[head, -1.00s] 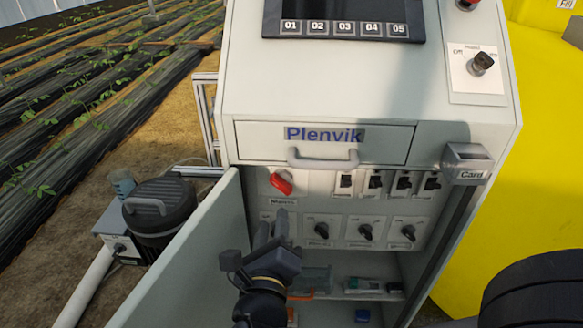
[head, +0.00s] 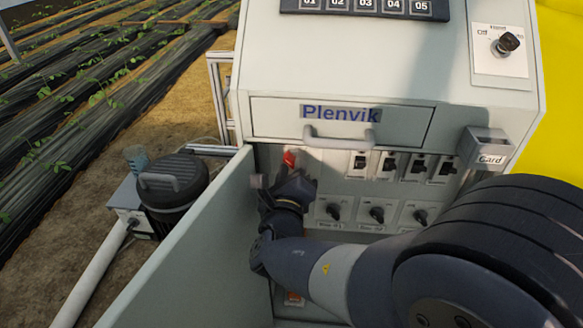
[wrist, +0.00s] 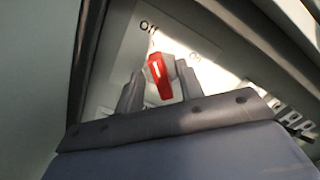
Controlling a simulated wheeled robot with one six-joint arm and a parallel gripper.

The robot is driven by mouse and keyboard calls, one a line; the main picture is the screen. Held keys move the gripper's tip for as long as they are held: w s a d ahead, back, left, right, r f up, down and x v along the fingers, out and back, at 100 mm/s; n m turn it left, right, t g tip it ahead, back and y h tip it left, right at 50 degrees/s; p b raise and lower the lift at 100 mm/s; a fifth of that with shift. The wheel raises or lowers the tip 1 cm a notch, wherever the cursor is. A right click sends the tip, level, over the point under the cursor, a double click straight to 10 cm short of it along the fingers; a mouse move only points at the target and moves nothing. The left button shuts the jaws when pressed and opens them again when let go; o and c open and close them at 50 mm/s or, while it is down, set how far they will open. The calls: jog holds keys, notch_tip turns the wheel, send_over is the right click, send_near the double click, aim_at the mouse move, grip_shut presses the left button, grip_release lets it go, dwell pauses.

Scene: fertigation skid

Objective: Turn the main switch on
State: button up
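The main switch is a red rotary handle (head: 289,158) at the upper left inside the open cabinet. In the wrist view the red handle (wrist: 158,77) points up toward an "Off" label, with an "On" label to its right. My gripper (head: 286,172) is at the switch and hides its lower part and label in the head view. In the wrist view my gripper (wrist: 159,86) has its fingers apart, one on each side of the handle. Whether either finger touches the handle I cannot tell.
The open cabinet door (head: 190,245) stands close left of my arm. Several black breakers (head: 389,163) and rotary knobs (head: 377,213) sit right of the switch. A drawer (head: 270,119) with a handle (head: 339,139) is above. A card holder (head: 487,150) juts out at right.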

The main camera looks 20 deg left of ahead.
jog(key=shift+c, duration=0.4)
grip_shut()
jog(key=shift+f+m+b, duration=0.1)
jog(key=shift+m+b, duration=0.2)
jog(key=shift+b, duration=0.05)
jog(key=m+b, duration=0.5)
jog(key=b, duration=0.1)
jog(key=m+b, duration=0.6)
jog(key=b, duration=0.1)
jog(key=m+b, duration=0.6)
jog(key=shift+w+d+b, duration=0.1)
jog(key=shift+d+b, duration=0.25)
jog(key=shift+d, duration=0.05)
jog(key=shift+m, duration=0.3)
